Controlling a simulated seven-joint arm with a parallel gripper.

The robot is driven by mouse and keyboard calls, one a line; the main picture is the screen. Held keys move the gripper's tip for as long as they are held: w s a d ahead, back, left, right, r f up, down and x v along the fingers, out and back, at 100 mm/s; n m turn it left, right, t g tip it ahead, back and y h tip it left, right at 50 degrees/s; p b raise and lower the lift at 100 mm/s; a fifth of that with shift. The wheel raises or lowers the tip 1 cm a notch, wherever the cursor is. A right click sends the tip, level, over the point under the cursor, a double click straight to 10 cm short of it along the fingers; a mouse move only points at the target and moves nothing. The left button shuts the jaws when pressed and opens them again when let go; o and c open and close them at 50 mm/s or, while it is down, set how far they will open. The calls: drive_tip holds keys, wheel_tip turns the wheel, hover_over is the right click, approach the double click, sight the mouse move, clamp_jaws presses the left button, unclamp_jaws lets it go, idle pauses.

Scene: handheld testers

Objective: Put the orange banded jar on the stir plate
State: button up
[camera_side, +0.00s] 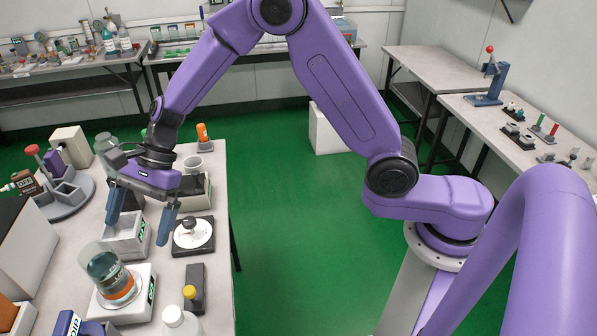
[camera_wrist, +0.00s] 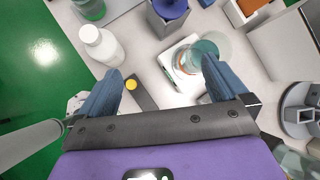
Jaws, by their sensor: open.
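The orange banded jar (camera_side: 104,266) is clear glass with teal contents and an orange band low on its side. It stands on a white, flat, square device (camera_side: 142,312) with a green label, which looks like the stir plate, at the front of the bench. In the wrist view the jar (camera_wrist: 207,46) and the white device (camera_wrist: 186,82) lie ahead, near the right finger. My gripper (camera_side: 137,230) is open and empty, fingers pointing down, behind the jar and apart from it. In the wrist view my gripper (camera_wrist: 162,67) shows both fingers spread wide with nothing between them.
A grey open box (camera_side: 124,245) stands below my gripper. A dark square base with a white disc (camera_side: 193,236) is to its right. A dark block with a yellow knob (camera_side: 194,291) and a white bottle (camera_side: 178,323) stand near the jar. A round grey stand (camera_side: 72,205) is at the left.

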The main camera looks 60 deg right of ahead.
drive_tip(key=s+d+r+n+h, duration=0.2)
drive_tip(key=s+d+n+h, duration=0.1)
drive_tip(key=s+d+n, duration=1)
drive_tip(key=s+d+r+n+h, duration=0.3)
drive_tip(key=s+d+n+h, duration=0.1)
drive_tip(key=s+d+n, duration=0.9)
drive_tip(key=s+d, duration=0.1)
drive_tip(key=s, duration=0.3)
drive_tip(key=shift+t, duration=0.3)
